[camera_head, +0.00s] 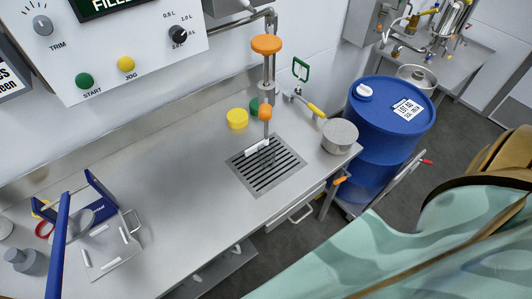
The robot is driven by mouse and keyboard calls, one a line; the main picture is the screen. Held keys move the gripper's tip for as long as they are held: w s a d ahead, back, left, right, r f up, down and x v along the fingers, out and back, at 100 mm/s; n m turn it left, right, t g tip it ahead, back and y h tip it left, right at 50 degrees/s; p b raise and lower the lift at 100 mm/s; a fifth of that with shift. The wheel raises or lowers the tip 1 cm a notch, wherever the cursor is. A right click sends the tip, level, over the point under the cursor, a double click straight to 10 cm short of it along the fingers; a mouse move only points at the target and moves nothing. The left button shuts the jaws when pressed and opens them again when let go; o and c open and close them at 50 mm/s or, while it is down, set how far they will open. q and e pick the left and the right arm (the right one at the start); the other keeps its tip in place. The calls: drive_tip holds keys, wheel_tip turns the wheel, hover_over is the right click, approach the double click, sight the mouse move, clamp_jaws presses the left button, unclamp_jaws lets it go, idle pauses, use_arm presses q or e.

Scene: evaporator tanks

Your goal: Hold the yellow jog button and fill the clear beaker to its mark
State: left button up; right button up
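The yellow jog button (126,64) is on the light control panel (150,40) at the upper left, with the label JOG below it. A filling spout (268,75) with orange fittings stands over a slotted drain grate (262,180) in the steel bench. A small white piece (258,147) shows at the spout's lower end, above the grate. I cannot clearly make out the clear beaker or its mark. Neither of my grippers is in view.
A green START button (84,80) and black knob (178,34) share the panel. Yellow (237,119) and green caps sit behind the grate. A steel pot (340,135) and blue drum (388,125) are right. A blue-framed device (100,190) is left. Pale green fabric (420,245) covers the lower right.

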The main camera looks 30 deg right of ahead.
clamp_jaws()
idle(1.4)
